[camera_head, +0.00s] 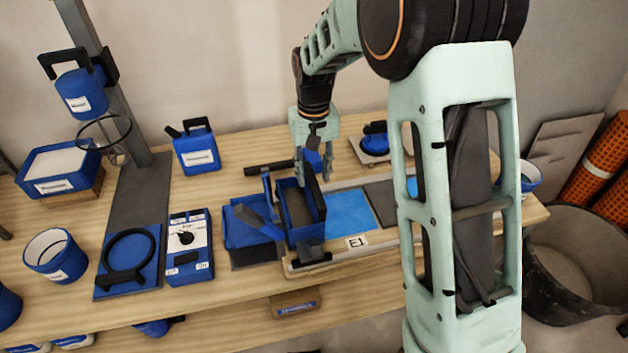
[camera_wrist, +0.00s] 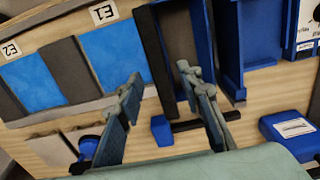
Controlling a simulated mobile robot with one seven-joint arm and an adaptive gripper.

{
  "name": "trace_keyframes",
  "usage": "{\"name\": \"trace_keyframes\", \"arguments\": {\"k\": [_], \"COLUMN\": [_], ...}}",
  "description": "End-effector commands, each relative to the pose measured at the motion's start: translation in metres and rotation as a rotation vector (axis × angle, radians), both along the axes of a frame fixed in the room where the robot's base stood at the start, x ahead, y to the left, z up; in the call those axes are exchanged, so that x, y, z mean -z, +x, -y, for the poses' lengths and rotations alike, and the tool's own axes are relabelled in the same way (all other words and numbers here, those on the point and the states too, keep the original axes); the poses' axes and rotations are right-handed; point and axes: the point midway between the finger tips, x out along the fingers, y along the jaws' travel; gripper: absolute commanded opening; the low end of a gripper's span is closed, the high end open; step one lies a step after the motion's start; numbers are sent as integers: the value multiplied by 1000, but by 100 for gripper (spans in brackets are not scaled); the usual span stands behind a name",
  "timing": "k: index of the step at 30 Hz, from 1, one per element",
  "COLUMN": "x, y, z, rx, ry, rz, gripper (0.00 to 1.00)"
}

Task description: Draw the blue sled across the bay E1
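The blue sled (camera_head: 296,210), an open box with a dark inside, stands at the left end of the levelling frame, left of bay E1 (camera_head: 350,213). A dark upright bar runs along its right side. Bay E1 is a flat bright blue bed with an "E1" label at its front edge; it also shows in the wrist view (camera_wrist: 116,52). My gripper (camera_head: 316,172) is above the sled's far end, fingers pointing down. In the wrist view my gripper (camera_wrist: 160,78) has its fingers apart, with the sled's dark bar (camera_wrist: 152,50) showing between them. Contact cannot be told.
A blue bin (camera_head: 245,228) stands left of the sled. A dark strip (camera_head: 382,202) borders E1 on the right; bay E2 lies beyond it in the wrist view (camera_wrist: 33,82). A blue jug (camera_head: 196,150) and a control box (camera_head: 189,248) stand further left. My arm hides part of the right side.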

Motion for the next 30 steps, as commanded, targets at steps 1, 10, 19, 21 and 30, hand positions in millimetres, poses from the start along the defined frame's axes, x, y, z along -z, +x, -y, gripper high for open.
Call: {"name": "trace_keyframes", "arguments": {"k": [1,10,19,21,30], "x": [8,21,21,21,21], "y": [0,0,0,0,0], "z": [0,0,0,0,0], "rx": [0,0,0,0,0], "ry": [-1,0,-1,-1,0], "rz": [-2,0,0,0,0], "gripper": [33,33,19,11,0]}}
